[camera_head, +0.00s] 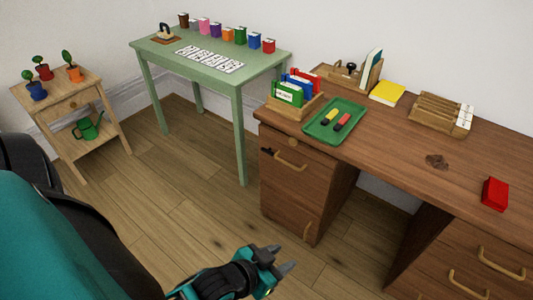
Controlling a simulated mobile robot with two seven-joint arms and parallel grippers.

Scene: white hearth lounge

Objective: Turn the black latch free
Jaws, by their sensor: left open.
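The black latch (267,151) is a small dark piece at the upper left of the wooden desk cabinet's front (293,195), beside a curved door handle (290,160). It is too small to tell exactly how it is turned. My left gripper (281,258) is at the bottom middle of the head view, its two fingers apart with nothing between them. It is over the floor in front of the cabinet, well apart from the latch. My right gripper does not show.
The brown desk (400,150) carries a green tray (316,131), file boxes and a red block (495,194). A green table (165,60) and a small plant stand (85,98) stand at the left. Wooden floor (190,190) lies clear between.

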